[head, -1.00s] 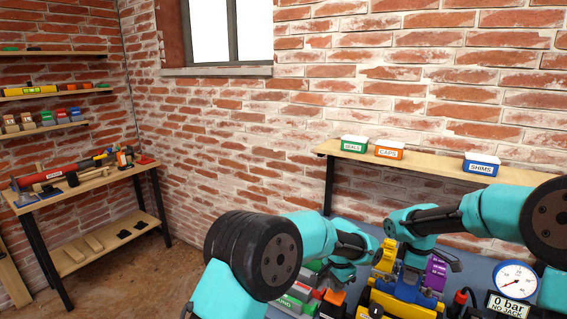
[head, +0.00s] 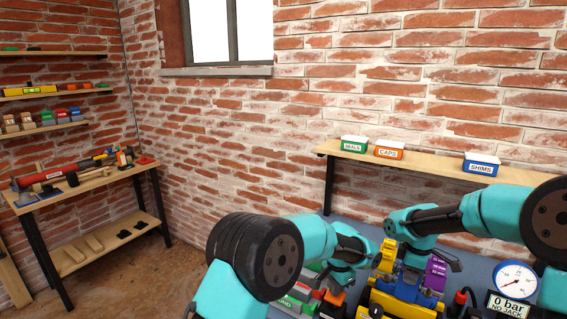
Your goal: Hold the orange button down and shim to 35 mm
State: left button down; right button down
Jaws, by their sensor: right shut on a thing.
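My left gripper (head: 343,278) is low in the middle of the head view, by the orange button (head: 332,297). My arm covers part of this area, and I cannot see whether its jaws are open or shut or whether it touches the button. My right gripper (head: 412,268) is shut at the yellow and blue fixture (head: 400,302); what it holds is hidden. A purple block (head: 435,274) stands just right of it. A gauge (head: 515,279) and a display reading "0 bar NO JACK" (head: 505,305) are at the lower right.
A blue bin labelled SHIMS (head: 481,165), an orange CAPS bin (head: 389,150) and a green SEALS bin (head: 354,144) stand on a wall shelf (head: 440,168). A side bench (head: 95,185) with tools stands at the left. Floor between is clear.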

aim_at(404, 299)
pick_arm(q)
jog(key=shift+f, duration=1.8)
pick_arm(e)
jog(key=shift+f, duration=3.05)
dwell(0.3)
jog(key=c, duration=0.5)
grip_release()
jog(key=shift+r, duration=0.1)
dwell(0.4)
jog(key=shift+r, duration=3.9)
